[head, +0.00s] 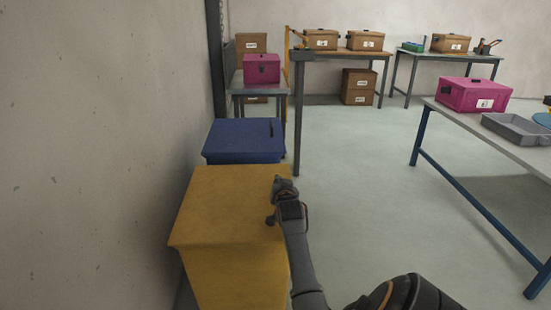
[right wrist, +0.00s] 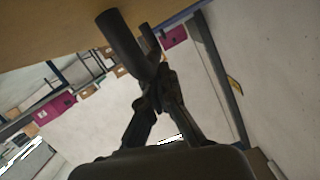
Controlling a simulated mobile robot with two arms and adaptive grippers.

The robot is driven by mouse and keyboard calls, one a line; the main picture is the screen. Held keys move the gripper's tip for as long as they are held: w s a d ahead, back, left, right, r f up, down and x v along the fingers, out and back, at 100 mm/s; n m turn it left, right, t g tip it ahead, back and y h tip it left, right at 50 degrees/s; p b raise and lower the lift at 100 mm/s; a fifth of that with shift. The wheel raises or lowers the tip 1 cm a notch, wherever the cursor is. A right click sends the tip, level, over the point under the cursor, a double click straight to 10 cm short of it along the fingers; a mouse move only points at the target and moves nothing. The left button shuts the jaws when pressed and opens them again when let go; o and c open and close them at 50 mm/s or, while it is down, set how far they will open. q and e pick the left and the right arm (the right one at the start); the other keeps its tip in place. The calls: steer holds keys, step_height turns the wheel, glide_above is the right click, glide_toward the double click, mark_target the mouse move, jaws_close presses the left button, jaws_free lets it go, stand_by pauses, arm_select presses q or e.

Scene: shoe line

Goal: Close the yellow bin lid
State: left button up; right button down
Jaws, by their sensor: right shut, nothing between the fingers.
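The yellow bin (head: 228,205) stands against the wall in the head view. Its lid lies flat across the top, looking level and closed. A dark bar (head: 270,220), seemingly the lid's handle, sits at the lid's right edge, partly hidden by my right gripper (head: 281,196). In the right wrist view, the lid (right wrist: 60,22) fills the upper left. There the dark bar (right wrist: 122,42) is just beyond my right gripper's fingers (right wrist: 159,92), which are shut and empty. I cannot tell whether they touch the bar. My left gripper is not in view.
A blue bin (head: 243,140) stands just behind the yellow one. A table with a magenta box (head: 474,94) and a grey tray (head: 517,128) is at the right. Tables with brown boxes (head: 365,41) stand at the back. The middle floor is clear.

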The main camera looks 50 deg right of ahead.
steer(key=shift+s+f, duration=0.2)
steer(key=shift+f, duration=0.3)
steer(key=shift+s+a, duration=0.35)
steer(key=shift+a, duration=0.05)
steer(key=v, duration=0.7)
steer(key=r+v, duration=0.1)
steer(key=v, duration=0.3)
steer(key=shift+w, duration=0.15)
steer(key=shift+f, duration=0.1)
